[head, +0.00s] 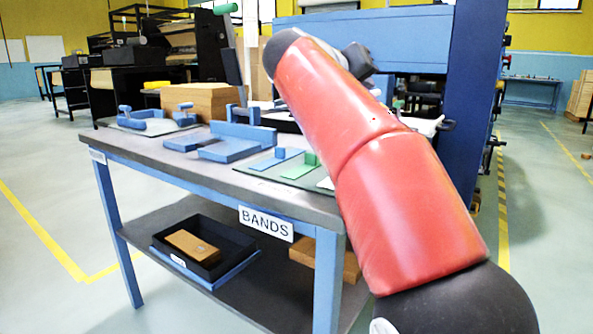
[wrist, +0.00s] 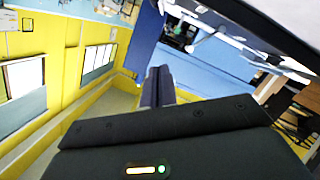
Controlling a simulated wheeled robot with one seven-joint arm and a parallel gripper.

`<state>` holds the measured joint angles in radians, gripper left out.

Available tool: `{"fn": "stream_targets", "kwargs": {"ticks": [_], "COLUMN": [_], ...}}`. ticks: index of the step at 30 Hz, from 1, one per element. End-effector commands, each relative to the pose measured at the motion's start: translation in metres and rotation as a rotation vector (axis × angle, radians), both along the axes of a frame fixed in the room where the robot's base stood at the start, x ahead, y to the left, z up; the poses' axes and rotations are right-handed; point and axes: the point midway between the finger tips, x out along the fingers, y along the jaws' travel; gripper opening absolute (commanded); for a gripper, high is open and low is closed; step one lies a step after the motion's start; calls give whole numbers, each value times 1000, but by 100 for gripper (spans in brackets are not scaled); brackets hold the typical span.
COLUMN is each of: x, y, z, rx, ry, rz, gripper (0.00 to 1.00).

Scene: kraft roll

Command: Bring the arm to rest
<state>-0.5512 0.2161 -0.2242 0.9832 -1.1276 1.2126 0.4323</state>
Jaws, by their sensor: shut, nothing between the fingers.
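My arm, red with dark joints, reaches up from the lower right across the front of the table in the head view. Its far end is raised above the tabletop, and my gripper is not clearly seen there. In the wrist view my gripper (wrist: 158,86) shows two dark fingers close together, shut and empty. They point toward a blue surface and a yellow wall, touching nothing that I can see.
A grey-topped table (head: 215,172) labelled BANDS holds blue fixtures (head: 235,142), a cardboard box (head: 200,98) and flat plates. Its lower shelf carries a black tray (head: 205,262). A large blue machine (head: 470,110) stands behind my arm. Floor left of the table is clear.

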Motion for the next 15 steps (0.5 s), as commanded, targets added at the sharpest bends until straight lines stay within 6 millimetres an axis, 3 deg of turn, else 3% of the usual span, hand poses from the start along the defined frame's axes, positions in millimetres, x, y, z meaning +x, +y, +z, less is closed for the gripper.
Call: {"fn": "stream_targets", "kwargs": {"ticks": [8, 15], "x": [-15, -41], "y": [-24, -46], "z": [-16, -43], "rx": [59, 145], "ry": [89, 202], "rz": [29, 73], "gripper": [0, 0]}}
